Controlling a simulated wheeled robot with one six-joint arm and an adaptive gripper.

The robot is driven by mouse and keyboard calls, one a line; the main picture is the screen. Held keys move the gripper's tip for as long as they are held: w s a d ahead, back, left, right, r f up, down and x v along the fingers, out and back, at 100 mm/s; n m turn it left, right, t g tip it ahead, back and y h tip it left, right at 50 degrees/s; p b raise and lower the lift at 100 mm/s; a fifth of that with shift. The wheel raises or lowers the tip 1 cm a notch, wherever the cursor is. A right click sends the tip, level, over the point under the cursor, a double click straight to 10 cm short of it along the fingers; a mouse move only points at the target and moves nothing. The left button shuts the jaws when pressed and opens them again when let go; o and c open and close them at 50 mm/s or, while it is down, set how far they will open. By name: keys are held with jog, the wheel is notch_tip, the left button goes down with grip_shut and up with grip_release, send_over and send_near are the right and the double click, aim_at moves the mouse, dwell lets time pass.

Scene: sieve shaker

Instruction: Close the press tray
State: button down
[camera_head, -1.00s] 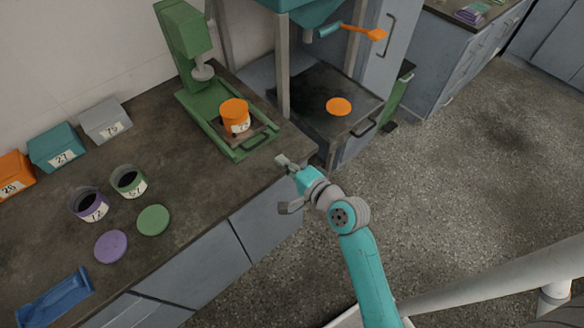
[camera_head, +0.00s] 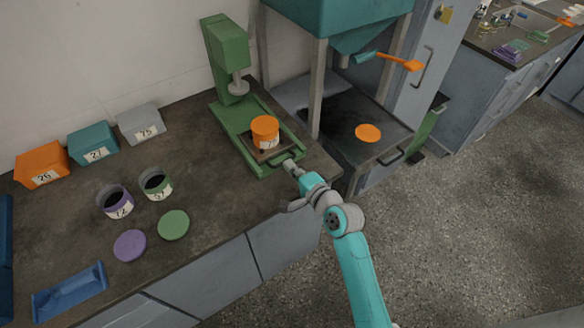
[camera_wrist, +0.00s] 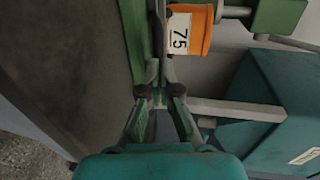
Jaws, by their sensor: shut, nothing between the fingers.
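The green press (camera_head: 227,52) stands on the bench against the wall. Its dark tray (camera_head: 284,147) lies at the front of the green base, out from under the press head. An orange cup (camera_head: 265,130) stands upright on the tray. In the wrist view the orange cup (camera_wrist: 190,32) shows a label reading 75. My gripper (camera_head: 290,165) is shut and empty at the front end of the press, very near the tray's front edge. In the wrist view its fingertips (camera_wrist: 160,65) point toward the tray side; whether they touch it I cannot tell.
A teal hopper frame with a dark shelf and an orange lid (camera_head: 368,133) stands to the right. Open purple (camera_head: 115,202) and green (camera_head: 156,184) cups, two lids and numbered boxes (camera_head: 93,142) occupy the bench's left. The floor at right is clear.

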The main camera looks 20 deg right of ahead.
jog(key=r+x, duration=0.1)
jog(key=x, duration=0.4)
jog(key=r+x, duration=0.1)
jog(key=x, duration=0.4)
jog(key=r+x, duration=0.1)
jog(key=x, duration=0.5)
jog(key=shift+w, duration=0.4)
jog(key=shift+w+r, duration=0.2)
